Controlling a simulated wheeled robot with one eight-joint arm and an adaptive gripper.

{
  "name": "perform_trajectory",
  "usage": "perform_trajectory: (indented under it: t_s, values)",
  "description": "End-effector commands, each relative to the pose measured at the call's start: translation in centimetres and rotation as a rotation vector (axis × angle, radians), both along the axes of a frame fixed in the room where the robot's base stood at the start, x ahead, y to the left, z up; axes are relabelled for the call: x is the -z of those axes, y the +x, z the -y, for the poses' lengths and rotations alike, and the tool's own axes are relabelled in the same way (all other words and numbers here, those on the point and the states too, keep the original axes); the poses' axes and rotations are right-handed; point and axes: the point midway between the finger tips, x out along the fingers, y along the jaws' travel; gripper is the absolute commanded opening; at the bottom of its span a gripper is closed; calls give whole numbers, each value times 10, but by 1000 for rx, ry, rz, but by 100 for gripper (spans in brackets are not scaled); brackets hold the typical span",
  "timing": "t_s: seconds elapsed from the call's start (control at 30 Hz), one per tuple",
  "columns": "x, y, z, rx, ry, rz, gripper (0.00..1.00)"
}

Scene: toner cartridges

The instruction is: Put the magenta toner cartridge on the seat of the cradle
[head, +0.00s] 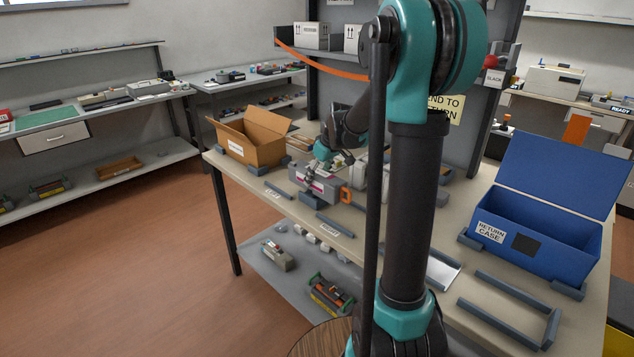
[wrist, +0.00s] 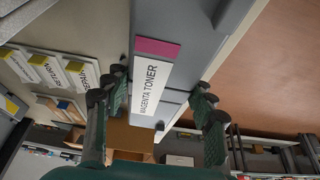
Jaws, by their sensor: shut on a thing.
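The magenta toner cartridge is a grey block with a white label and magenta band. In the wrist view the cartridge (wrist: 172,48) lies between the two fingers of my gripper (wrist: 160,98), and its label reads "MAGENTA TONER". In the head view the cartridge (head: 318,186) is small, over the back left part of the workbench. My gripper (head: 322,165) reaches it from above and is shut on it. A grey piece with an orange part (head: 346,196) sits right beside it and may belong to the cradle. The cradle's seat cannot be made out, and I cannot tell whether the cartridge touches anything below.
An open cardboard box (head: 265,145) stands left of the cartridge on the workbench (head: 300,212). An open blue return case (head: 575,236) stands at the right. Low dark rails lie along the bench's front. My arm hides the middle of the bench.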

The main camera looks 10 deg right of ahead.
Motion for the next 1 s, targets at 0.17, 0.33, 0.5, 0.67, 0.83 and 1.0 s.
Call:
perform_trajectory:
  t_s: [0.17, 0.33, 0.5, 0.67, 0.83, 1.0]
  values:
    - [19, 0, 0, 0, 1, 1, 0]
    - [22, 0, 0, 0, 0, 0, 0]
    - [22, 0, 0, 0, 0, 0, 0]
    - [24, 0, 0, 0, 0, 0, 65]
    - [24, 0, 0, 0, 0, 0, 76]
    - [24, 0, 0, 0, 0, 0, 76]
